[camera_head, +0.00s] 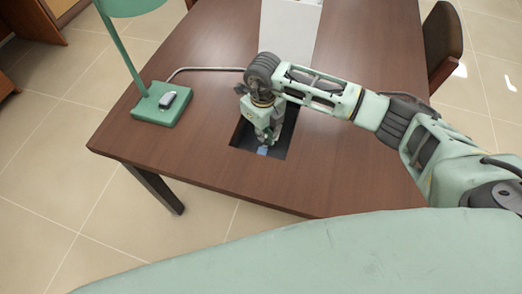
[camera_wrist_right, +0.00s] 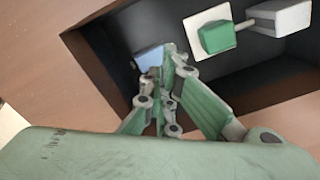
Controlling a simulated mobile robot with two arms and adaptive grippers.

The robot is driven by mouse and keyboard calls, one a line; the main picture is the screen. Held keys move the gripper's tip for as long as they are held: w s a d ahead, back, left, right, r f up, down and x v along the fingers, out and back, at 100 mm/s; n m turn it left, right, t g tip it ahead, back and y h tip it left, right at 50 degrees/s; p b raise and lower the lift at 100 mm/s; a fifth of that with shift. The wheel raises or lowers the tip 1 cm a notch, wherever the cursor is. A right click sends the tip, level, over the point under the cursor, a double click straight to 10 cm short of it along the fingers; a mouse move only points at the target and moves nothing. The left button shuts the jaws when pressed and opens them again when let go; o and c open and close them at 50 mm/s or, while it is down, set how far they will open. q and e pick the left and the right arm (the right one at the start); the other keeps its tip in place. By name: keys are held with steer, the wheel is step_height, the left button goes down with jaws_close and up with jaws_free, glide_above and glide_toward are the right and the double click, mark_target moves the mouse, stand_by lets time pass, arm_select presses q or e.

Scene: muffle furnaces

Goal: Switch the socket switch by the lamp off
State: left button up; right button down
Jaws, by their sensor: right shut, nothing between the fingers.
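The lamp (camera_head: 125,50) is green and stands on the left of the table, with a small grey-white part on its square base (camera_head: 158,117). A recess (camera_head: 243,134) with dark walls is cut into the tabletop. In the right wrist view it holds a white plate with a green block (camera_wrist_right: 216,37) and a blue piece (camera_wrist_right: 148,57). The blue piece also shows in the head view (camera_head: 262,151). My right gripper (camera_head: 266,140) points down into the recess, shut and empty, its tips (camera_wrist_right: 169,52) beside or over the blue piece; I cannot tell if they touch. My left gripper is out of view.
A grey cable (camera_head: 205,69) runs from the lamp base towards my right wrist. A white plug-like block (camera_wrist_right: 281,17) sits beside the green block. A pale panel (camera_head: 290,28) lies at the table's back. The brown tabletop (camera_head: 210,45) is otherwise mostly clear; a chair (camera_head: 441,40) stands right.

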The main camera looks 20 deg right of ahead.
step_height(320, 180, up, 6)
steer(key=p, duration=0.3)
steer(key=shift+f, duration=0.25)
stand_by(0.4)
